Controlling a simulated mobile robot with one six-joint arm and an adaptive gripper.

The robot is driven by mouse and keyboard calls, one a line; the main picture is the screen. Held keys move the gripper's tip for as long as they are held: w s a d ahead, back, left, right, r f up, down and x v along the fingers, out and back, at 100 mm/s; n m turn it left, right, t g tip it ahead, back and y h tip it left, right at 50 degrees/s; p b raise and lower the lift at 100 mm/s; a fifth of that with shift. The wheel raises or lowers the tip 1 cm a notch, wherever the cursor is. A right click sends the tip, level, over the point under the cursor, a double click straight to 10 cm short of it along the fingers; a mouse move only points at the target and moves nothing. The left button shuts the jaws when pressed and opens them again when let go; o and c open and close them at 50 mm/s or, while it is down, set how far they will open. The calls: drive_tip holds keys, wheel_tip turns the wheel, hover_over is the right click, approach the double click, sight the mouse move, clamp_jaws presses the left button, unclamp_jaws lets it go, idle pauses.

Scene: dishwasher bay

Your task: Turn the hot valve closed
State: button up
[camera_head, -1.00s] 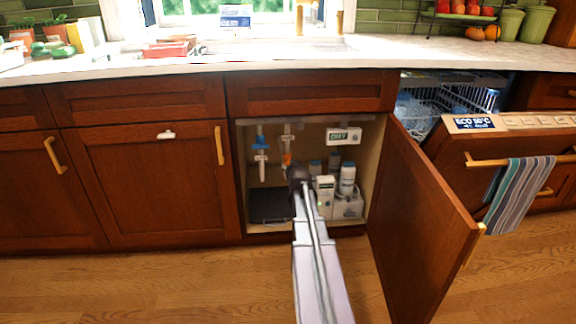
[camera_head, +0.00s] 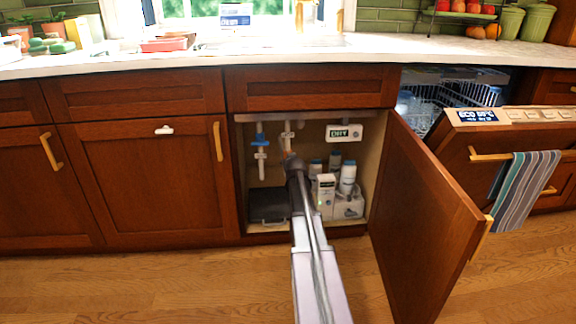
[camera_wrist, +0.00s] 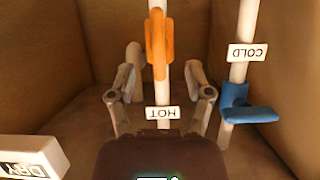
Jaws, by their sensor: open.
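The hot valve's orange handle (camera_wrist: 157,45) is in the wrist view, lying lengthwise along its white pipe. The white HOT label (camera_wrist: 163,113) appears upside down below it in the picture. My gripper (camera_wrist: 165,68) is open, with one finger on each side of the hot pipe and a visible gap between each finger and the orange handle. In the head view, my gripper (camera_head: 294,164) reaches into the open cabinet under the sink and mostly hides the hot valve.
The blue cold valve (camera_wrist: 248,112) with its COLD label (camera_wrist: 247,52) is close to the right finger. A DRY box (camera_wrist: 30,157) is at lower left. Bottles (camera_head: 347,178) stand at the cabinet's right. The open cabinet door (camera_head: 420,215) flanks my arm.

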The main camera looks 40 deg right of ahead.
drive_tip(key=shift+b+x, duration=0.6)
drive_tip(key=shift+x, duration=1.5)
clamp_jaws()
